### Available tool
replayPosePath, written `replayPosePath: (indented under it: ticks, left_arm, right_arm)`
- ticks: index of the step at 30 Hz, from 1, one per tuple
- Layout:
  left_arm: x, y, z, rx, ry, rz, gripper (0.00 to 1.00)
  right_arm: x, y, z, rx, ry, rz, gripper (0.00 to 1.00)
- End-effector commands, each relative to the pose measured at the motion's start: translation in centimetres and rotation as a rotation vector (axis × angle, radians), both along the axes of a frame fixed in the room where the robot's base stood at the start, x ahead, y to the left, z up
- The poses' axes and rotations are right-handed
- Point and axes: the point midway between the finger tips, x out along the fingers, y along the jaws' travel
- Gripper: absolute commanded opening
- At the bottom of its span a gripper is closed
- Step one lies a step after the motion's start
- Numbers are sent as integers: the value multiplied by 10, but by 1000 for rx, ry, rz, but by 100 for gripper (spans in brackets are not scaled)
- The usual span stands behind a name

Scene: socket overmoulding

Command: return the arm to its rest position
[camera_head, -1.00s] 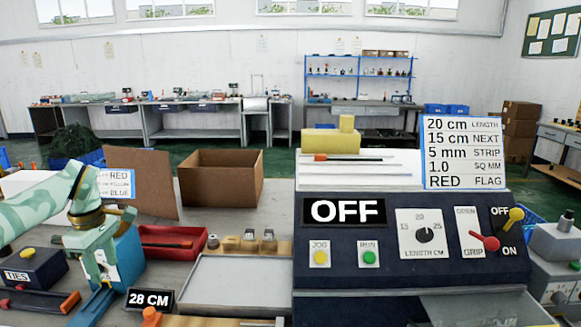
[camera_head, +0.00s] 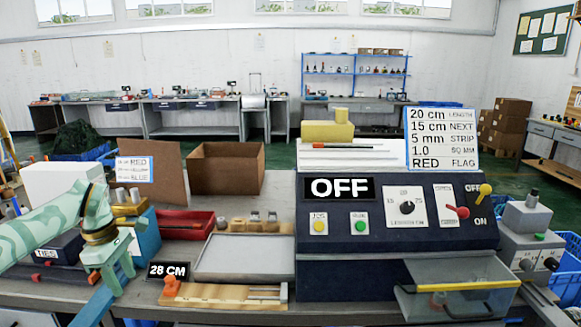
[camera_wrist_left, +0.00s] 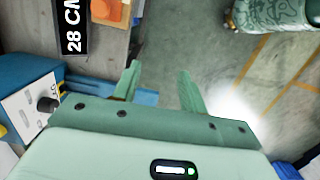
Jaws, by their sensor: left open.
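My left arm, mint green with a brass-coloured band, comes in from the left in the head view. Its left gripper (camera_head: 108,280) hangs near the table's front edge, left of the 28 CM sign (camera_head: 168,271). In the left wrist view the gripper's two fingers (camera_wrist_left: 160,84) stand apart with nothing between them, over the floor beside the table edge. A blue strip shows below and behind the fingers. My right gripper is in neither view.
The dark machine (camera_head: 398,233) with an OFF display stands at right. A red tray (camera_head: 183,228), a cardboard box (camera_head: 227,168) and a grey tray (camera_head: 243,256) are on the table. A wooden board (camera_head: 210,297) lies at the front.

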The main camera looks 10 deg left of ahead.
Motion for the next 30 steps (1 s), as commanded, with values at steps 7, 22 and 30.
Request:
replayPosePath:
  ticks: [7,22,30]
  left_arm:
    - [7,-51,-42,-178,-7,81,43]
    - [-56,-227,-261,-1163,381,1576,43]
    - [-205,-193,-398,-1155,601,2697,43]
  right_arm:
    - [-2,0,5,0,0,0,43]
    - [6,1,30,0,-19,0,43]
    - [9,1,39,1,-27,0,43]
